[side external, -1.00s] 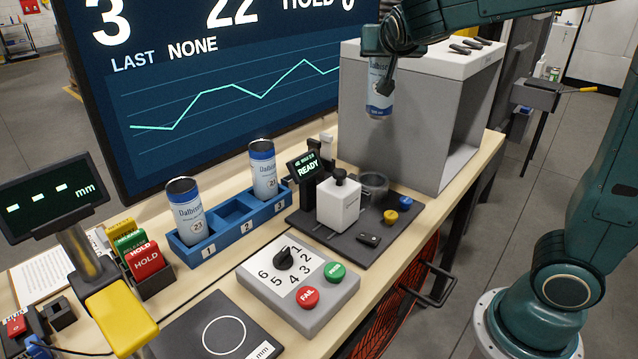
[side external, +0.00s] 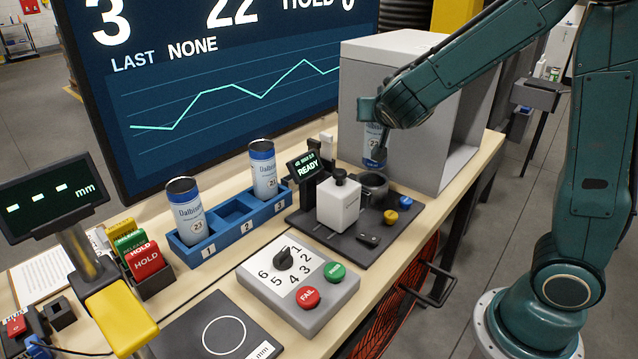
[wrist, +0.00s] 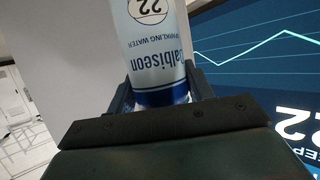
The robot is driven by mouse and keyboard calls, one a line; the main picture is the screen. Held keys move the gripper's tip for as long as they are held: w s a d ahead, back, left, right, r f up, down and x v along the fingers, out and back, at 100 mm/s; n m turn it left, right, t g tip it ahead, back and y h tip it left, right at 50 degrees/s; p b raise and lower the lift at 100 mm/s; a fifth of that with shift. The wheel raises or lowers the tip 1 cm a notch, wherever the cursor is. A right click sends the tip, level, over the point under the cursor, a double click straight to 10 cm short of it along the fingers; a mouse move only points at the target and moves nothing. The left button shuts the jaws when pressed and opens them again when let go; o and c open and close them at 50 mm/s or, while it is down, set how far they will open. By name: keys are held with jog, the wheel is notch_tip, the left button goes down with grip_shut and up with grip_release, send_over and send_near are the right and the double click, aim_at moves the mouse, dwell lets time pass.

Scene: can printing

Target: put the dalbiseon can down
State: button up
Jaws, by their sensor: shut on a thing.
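My gripper (side external: 377,112) is shut on the dalbiseon can (side external: 374,145), a white and blue can. It holds the can roughly upright just above the grey ring-shaped holder (side external: 374,182) on the dark fixture plate. Whether the can's base touches the holder, I cannot tell. In the wrist view the can (wrist: 155,60) sits between the jaws, with its Dalbiseon lettering and a circled 22 upside down.
A blue rack (side external: 234,232) holds two similar cans in slots 1 and 3; slot 2 is empty. A white block (side external: 338,203) and a READY display (side external: 305,168) stand left of the holder. A grey open box (side external: 391,68) stands behind. A dial box (side external: 297,277) is in front.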

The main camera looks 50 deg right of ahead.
aim_at(376, 142)
jog(key=shift+f, duration=1.85)
jog(key=shift+f, duration=2)
jog(key=o, duration=1.2)
jog(key=shift+o, duration=0.2)
jog(key=shift+a+r, duration=0.1)
jog(key=shift+r, duration=0.1)
jog(key=v, duration=0.7)
